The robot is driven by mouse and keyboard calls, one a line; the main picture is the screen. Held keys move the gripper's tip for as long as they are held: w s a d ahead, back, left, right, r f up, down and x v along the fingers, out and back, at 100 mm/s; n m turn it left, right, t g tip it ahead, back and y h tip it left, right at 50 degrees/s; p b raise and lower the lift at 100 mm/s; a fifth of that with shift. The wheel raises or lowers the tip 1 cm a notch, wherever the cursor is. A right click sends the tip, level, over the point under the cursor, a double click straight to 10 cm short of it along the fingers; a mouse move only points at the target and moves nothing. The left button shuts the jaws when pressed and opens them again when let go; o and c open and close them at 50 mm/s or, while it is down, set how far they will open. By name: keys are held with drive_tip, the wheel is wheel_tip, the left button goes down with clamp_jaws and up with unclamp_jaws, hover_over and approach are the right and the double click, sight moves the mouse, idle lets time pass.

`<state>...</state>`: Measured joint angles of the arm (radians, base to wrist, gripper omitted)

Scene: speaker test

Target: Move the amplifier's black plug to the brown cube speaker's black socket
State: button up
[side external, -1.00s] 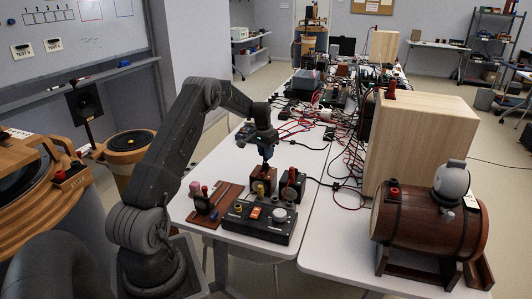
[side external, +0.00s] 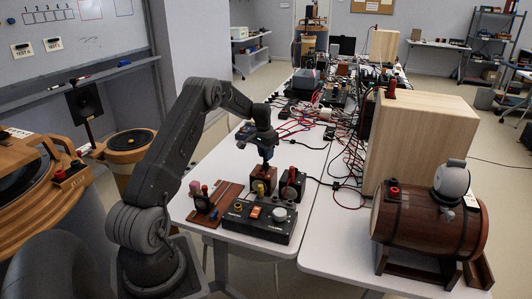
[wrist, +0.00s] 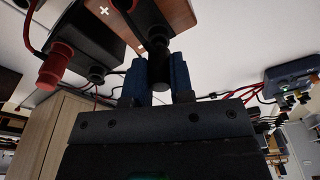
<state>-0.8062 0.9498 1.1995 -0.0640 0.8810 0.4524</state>
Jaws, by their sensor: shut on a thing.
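The brown cube speaker (side external: 263,187) stands on the white table behind the amplifier. It also shows at the top of the wrist view (wrist: 178,14), with a white plus mark on its face. My gripper (side external: 266,158) points down just above the cube. In the wrist view my gripper's two blue fingers (wrist: 157,75) are shut on the black plug (wrist: 154,50). The plug's far end meets or overlaps the cube's face; I cannot tell whether it is in the black socket, which is hidden. The black amplifier (side external: 259,221) has a yellow socket, an orange switch and a pale knob.
A black cube (side external: 292,185) with a red plug (wrist: 53,72) stands close to the right of the brown cube. A wooden board (side external: 213,205) with upright plugs lies left. A large wooden box (side external: 420,150) and a barrel speaker (side external: 430,222) stand right. Red and black cables crowd behind.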

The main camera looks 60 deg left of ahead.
drive_tip(key=shift+f, duration=0.7)
idle(1.1)
drive_tip(key=o, duration=1)
drive_tip(key=shift+c, duration=0.2)
drive_tip(key=shift+r, duration=0.15)
drive_tip(key=shift+r, duration=3.65)
